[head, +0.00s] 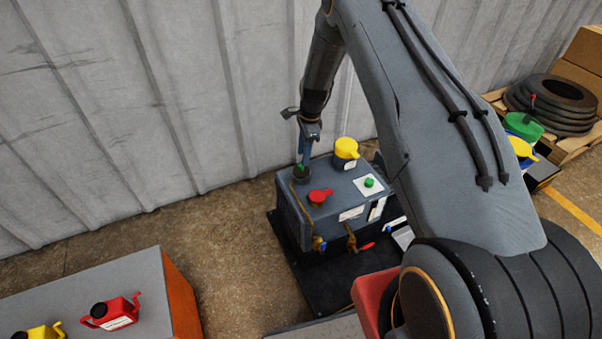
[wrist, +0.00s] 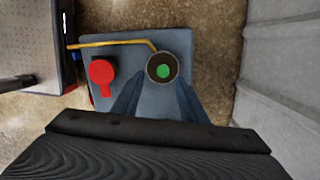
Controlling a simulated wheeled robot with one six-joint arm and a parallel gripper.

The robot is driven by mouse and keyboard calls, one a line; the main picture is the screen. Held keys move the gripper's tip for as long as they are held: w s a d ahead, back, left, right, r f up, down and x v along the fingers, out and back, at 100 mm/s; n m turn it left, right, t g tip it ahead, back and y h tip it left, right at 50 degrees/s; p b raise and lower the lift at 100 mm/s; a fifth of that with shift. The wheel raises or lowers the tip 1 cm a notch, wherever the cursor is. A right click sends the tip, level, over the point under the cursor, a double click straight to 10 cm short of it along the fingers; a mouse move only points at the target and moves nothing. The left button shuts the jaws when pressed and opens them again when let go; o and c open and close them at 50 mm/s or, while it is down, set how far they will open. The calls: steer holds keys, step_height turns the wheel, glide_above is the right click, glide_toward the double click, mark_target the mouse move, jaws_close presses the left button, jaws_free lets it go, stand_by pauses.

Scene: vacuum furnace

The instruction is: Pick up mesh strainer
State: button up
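I cannot make out any mesh. A dark round fitting (head: 301,172) with a green centre sits on the back left corner of the blue-grey machine (head: 335,197), and may be the strainer. In the wrist view the same fitting shows as a dark ring (wrist: 150,66) around a green knob (wrist: 163,71). My gripper (head: 303,160) points down right over it. In the wrist view my gripper's (wrist: 162,82) two blue-grey fingers stand apart, with the green knob between their tips. Whether the fingers touch the fitting cannot be told.
On the machine are a red cap (head: 320,196), a yellow cap (head: 346,149) and a brass pipe (head: 300,215). A corrugated wall (head: 180,100) stands close behind. A bench (head: 130,275) at lower left holds a red can (head: 110,313) and a yellow can (head: 40,331). Tyres (head: 550,95) lie at right.

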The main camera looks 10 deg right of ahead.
mark_target(301, 171)
steer(key=shift+w+a+f+p, duration=0.1)
steer(key=shift+f+p, duration=0.05)
steer(key=shift+f, duration=0.8)
steer(key=shift+w+a+f+p, duration=0.1)
steer(key=shift+w+f+p, duration=0.05)
steer(key=shift+f, duration=0.8)
steer(key=shift+w+a+f+p, duration=0.1)
steer(key=shift+f+p, duration=0.05)
steer(key=shift+f, duration=0.8)
jaws_close()
